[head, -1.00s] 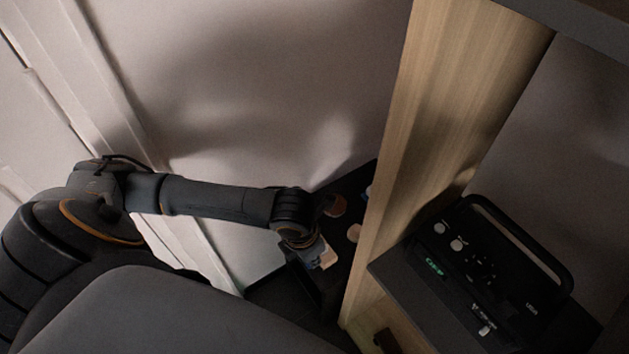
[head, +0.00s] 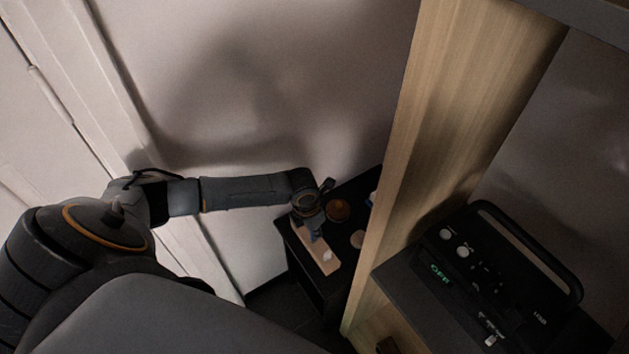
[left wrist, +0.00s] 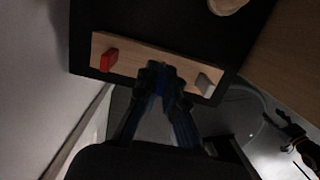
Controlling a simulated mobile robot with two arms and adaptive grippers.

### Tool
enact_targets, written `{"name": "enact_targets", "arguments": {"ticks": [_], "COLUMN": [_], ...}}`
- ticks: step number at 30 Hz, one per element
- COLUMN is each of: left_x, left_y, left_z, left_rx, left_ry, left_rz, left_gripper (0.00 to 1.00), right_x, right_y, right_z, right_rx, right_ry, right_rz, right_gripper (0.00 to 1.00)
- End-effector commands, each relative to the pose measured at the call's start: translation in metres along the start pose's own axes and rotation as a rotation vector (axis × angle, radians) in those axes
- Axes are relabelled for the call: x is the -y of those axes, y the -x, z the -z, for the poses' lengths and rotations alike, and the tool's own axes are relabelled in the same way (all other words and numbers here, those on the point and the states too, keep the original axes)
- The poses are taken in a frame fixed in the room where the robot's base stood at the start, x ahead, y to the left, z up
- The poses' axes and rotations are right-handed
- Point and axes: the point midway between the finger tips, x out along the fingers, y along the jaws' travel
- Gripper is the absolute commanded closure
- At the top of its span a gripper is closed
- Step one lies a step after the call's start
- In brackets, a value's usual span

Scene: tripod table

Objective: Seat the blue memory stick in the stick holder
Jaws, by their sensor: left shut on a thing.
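The stick holder (head: 327,262) is a pale wooden strip on a small black table. In the left wrist view the holder (left wrist: 132,62) carries a red stick (left wrist: 109,60) towards its left end and a pale grey stick (left wrist: 205,84) towards its right end. My left gripper (head: 314,230) points down over the holder, shut on the blue memory stick (head: 317,238). In the left wrist view the left gripper (left wrist: 163,76) is over the holder between the two other sticks and hides most of the blue stick. I cannot tell whether the stick's lower end touches the holder.
The black table (head: 298,250) also bears a round brown-orange thing (head: 338,211) and a small pale thing (head: 357,239). A tall wooden panel (head: 425,130) stands close on the right. Beyond it is a black device with a handle (head: 490,270). A wall is behind.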

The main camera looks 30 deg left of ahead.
Motion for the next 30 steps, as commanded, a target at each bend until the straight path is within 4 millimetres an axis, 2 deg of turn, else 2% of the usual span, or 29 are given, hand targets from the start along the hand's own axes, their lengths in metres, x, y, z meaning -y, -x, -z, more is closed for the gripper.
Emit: {"name": "enact_targets", "arguments": {"ticks": [1,5,13,28,29,30], "left_x": [0.003,0.002,0.002,0.003,0.003,0.003], "left_y": [-0.011,-0.022,-0.023,-0.038,-0.038,-0.039], "left_z": [0.003,0.005,0.005,0.009,0.01,0.01], "left_rx": [-0.004,-0.003,-0.002,-0.006,-0.007,-0.008], "left_ry": [0.0,-0.001,-0.001,-0.001,-0.001,-0.001], "left_rz": [0.004,0.003,0.002,0.002,0.002,0.002], "left_gripper": [1.0,1.0,1.0,1.0,0.88,0.8], "right_x": [0.0,0.0,0.001,0.004,0.004,0.004], "right_y": [-0.002,-0.003,-0.003,-0.012,-0.012,-0.012], "right_z": [0.0,0.0,0.0,-0.001,-0.001,-0.001], "right_rx": [0.0,0.0,0.0,0.0,0.0,0.0], "right_ry": [0.0,0.0,-0.001,-0.003,-0.003,-0.003], "right_rz": [0.0,0.0,0.0,0.004,0.004,0.004], "right_gripper": [0.48,0.48,0.48,0.48,0.48,0.48]}}
